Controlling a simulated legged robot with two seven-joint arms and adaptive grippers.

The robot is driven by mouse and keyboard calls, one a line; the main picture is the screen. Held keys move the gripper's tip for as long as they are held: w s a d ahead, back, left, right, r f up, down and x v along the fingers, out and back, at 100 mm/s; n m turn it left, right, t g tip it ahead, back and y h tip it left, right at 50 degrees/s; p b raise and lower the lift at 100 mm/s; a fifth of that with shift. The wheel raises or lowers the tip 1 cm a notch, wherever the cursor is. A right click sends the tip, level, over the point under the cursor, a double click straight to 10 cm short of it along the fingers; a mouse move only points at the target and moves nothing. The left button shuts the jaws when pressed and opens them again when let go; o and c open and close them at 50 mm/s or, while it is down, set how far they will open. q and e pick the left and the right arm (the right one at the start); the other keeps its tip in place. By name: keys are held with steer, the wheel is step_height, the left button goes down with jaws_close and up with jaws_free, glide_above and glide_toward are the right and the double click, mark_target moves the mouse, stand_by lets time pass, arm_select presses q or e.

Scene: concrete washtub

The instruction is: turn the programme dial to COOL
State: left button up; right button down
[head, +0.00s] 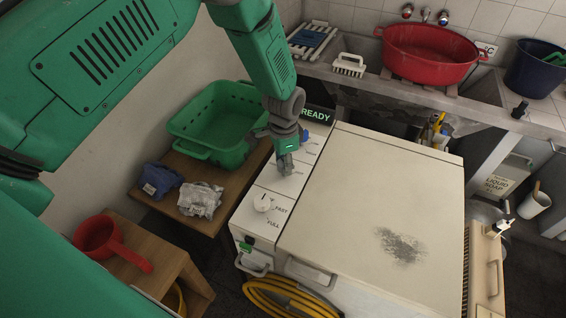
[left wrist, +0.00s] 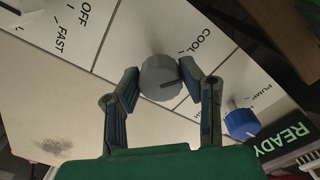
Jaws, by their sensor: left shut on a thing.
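The grey programme dial (left wrist: 158,78) sits on the white panel, with a dark pointer line on its face aimed towards the right of the left wrist view. The COOL label (left wrist: 199,40) is printed above and right of the dial. My left gripper (left wrist: 160,77) is shut on the dial, one finger on each side. In the head view my left gripper (head: 285,163) reaches down to the panel (head: 283,185) and hides most of the dial. My right gripper is not in view.
A white knob (head: 262,202) sits nearer on the panel, by FAST and FULL. A blue knob (left wrist: 242,123) and a READY display (head: 317,115) lie beyond the dial. A green basket (head: 215,120) stands left; the white lid (head: 375,200) lies right, clear.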

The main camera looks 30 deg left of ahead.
arm_select(q)
steer(key=shift+w+d+r, duration=0.15)
steer(key=shift+w+r, duration=0.05)
steer(key=shift+w, duration=0.1)
steer(key=o, duration=1.1)
steer(key=shift+o, duration=0.2)
steer(key=shift+f, duration=0.1)
steer(key=shift+r, duration=0.45)
step_height(320, 180, up, 11)
steer(key=shift+d, duration=0.1)
